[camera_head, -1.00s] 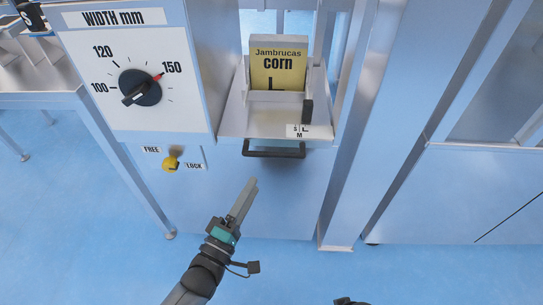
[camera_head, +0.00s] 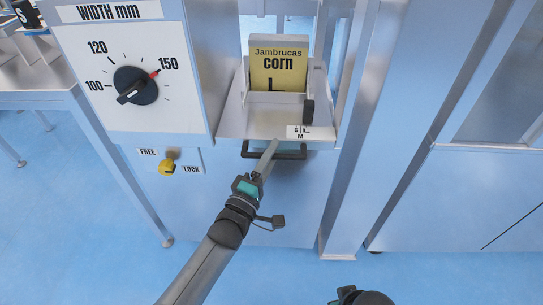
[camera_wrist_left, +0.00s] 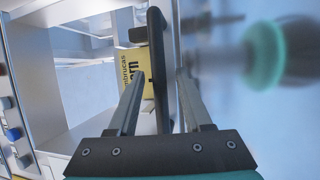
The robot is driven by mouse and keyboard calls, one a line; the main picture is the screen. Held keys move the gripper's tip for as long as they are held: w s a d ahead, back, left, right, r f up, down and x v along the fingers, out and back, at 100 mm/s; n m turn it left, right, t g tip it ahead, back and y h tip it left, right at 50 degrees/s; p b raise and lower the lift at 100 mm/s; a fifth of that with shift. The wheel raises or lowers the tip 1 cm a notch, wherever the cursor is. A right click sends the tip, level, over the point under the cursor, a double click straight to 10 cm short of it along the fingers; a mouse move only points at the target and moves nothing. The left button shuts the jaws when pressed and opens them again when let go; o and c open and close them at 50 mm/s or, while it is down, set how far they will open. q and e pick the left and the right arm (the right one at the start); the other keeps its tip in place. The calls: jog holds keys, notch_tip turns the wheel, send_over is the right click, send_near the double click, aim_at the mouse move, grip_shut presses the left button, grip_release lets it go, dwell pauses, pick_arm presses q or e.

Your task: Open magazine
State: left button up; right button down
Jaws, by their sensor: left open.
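The magazine (camera_head: 233,122) is a metal tray with a black bar handle (camera_head: 293,155) along its front edge. It holds a stack of yellow pouches (camera_head: 278,68) labelled "Jambrucas corn". My left gripper (camera_head: 274,146) is at the handle, overlapping it in the head view. In the left wrist view, the open left gripper (camera_wrist_left: 160,82) has the black handle (camera_wrist_left: 160,60) between its two fingers, with no clear contact. The yellow pouches (camera_wrist_left: 136,68) show behind the left finger. Part of my right gripper (camera_head: 362,296) shows at the bottom edge; its fingers are hidden.
A yellow knob (camera_head: 167,167) sits between FREE and LOCK labels on the left panel. Above it, a black width dial (camera_head: 135,86) has its red mark near 150. A black slider (camera_head: 308,110) stands beside an S/L/M label (camera_head: 311,132). A metal post (camera_head: 350,180) rises right of the magazine.

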pick_arm(q)
jog(key=shift+c, duration=0.2)
grip_shut()
dwell(1.2)
